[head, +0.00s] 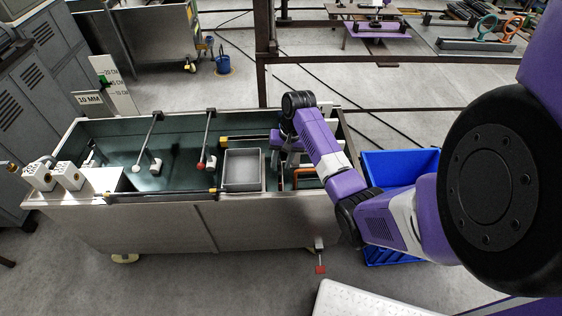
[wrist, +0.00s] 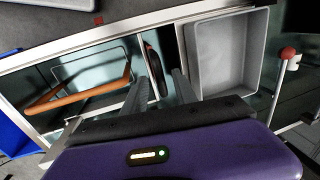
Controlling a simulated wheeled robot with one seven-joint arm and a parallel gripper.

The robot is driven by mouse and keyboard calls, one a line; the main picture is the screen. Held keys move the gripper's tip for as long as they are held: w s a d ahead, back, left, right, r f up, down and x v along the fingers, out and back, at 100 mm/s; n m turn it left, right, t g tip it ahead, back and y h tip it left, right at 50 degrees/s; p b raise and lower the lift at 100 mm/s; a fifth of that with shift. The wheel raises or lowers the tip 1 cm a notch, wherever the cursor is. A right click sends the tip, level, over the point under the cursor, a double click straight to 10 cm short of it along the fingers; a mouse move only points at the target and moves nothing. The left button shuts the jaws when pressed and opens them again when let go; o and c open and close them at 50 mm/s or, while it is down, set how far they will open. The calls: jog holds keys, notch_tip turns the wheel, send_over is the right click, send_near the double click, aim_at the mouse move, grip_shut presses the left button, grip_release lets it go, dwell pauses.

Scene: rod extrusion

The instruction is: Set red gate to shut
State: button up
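A red-tipped lever (head: 201,164) stands on a crossbar over the long trough (head: 290,206), left of the grey bin. In the wrist view the red ball tip (wrist: 288,53) is at the right edge, on a pale stem. I cannot tell whether this is the red gate or how it is set. My gripper (head: 288,161) is over the right part of the trough, right of the grey bin and apart from the lever. In the wrist view the two fingers (wrist: 161,63) are apart. A dark, red-edged strip (wrist: 153,60) shows between and beyond them; it does not look gripped.
The grey bin (head: 242,184) sits inside the trough. An orange handle (wrist: 80,95) lies left of my fingers. A white-tipped lever (head: 156,165) stands further left. A blue crate (head: 385,177) stands at right.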

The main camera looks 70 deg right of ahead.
grip_shut()
dwell(1.4)
